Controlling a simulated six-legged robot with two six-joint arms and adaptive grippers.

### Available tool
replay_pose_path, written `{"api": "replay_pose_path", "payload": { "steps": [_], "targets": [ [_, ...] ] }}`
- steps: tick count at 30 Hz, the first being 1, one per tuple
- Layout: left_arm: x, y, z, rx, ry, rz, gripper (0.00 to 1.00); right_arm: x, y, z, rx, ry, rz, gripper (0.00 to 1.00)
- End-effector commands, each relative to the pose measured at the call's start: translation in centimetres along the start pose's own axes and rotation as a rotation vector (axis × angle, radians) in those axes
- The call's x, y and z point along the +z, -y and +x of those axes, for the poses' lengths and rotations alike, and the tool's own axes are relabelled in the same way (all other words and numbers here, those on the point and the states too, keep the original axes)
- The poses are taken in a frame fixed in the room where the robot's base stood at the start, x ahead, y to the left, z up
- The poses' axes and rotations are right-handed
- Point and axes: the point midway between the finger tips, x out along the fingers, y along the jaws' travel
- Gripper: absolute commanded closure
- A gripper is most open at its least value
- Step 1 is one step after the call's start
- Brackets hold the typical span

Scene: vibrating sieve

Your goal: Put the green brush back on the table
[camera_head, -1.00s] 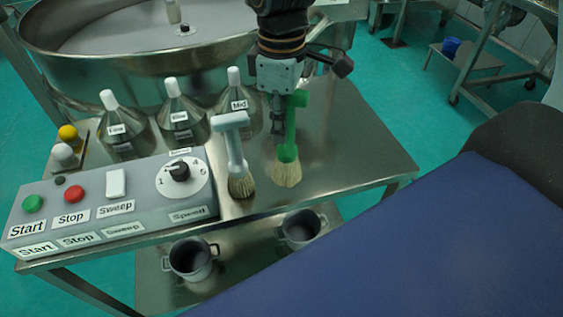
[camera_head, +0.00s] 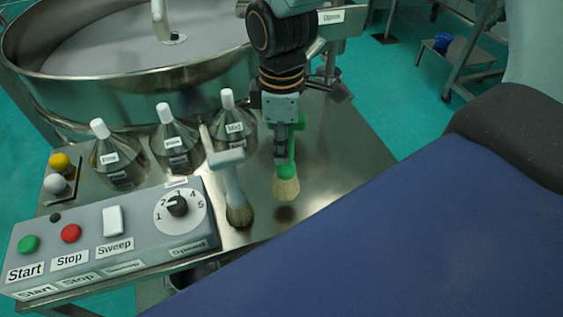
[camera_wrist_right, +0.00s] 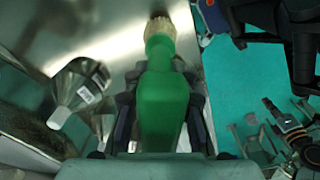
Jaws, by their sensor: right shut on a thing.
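The green brush (camera_head: 287,170) is in my right gripper (camera_head: 281,150), with its pale bristles pointing down. A dark spot like a shadow lies on the table below the bristles, apart from them, so the brush appears to hang a little above the steel table (camera_head: 335,170). In the right wrist view the green brush (camera_wrist_right: 163,105) sits between the two dark fingers of my right gripper (camera_wrist_right: 162,118), with the bristles at the far end. My left gripper is not in view.
A white-handled brush (camera_head: 232,185) stands to the left, beside the grey control box (camera_head: 140,205). Several labelled metal cones (camera_head: 178,140) stand behind it, before the large round sieve (camera_head: 150,85). The table to the right of the green brush is clear. A blue surface (camera_head: 400,250) fills the lower right.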

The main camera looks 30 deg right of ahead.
Motion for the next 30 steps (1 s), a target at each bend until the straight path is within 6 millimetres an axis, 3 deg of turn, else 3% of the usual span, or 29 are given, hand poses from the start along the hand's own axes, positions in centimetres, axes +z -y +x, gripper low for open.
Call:
{"api": "replay_pose_path", "payload": {
  "steps": [12, 27, 28, 30],
  "targets": [
    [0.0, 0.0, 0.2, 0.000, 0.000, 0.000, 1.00, -0.1, -0.1, 4.7, 0.000, 0.000, 0.000, 1.00],
    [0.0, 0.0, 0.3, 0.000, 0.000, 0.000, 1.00, -0.2, -0.4, 5.5, 0.001, -0.001, 0.001, 1.00],
    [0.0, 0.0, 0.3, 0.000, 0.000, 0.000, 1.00, -0.2, -0.4, 5.5, 0.001, -0.001, 0.001, 0.74],
    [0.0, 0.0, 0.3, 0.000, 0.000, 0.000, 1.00, -0.2, -0.4, 5.5, 0.001, -0.001, 0.001, 0.68]
  ]
}}
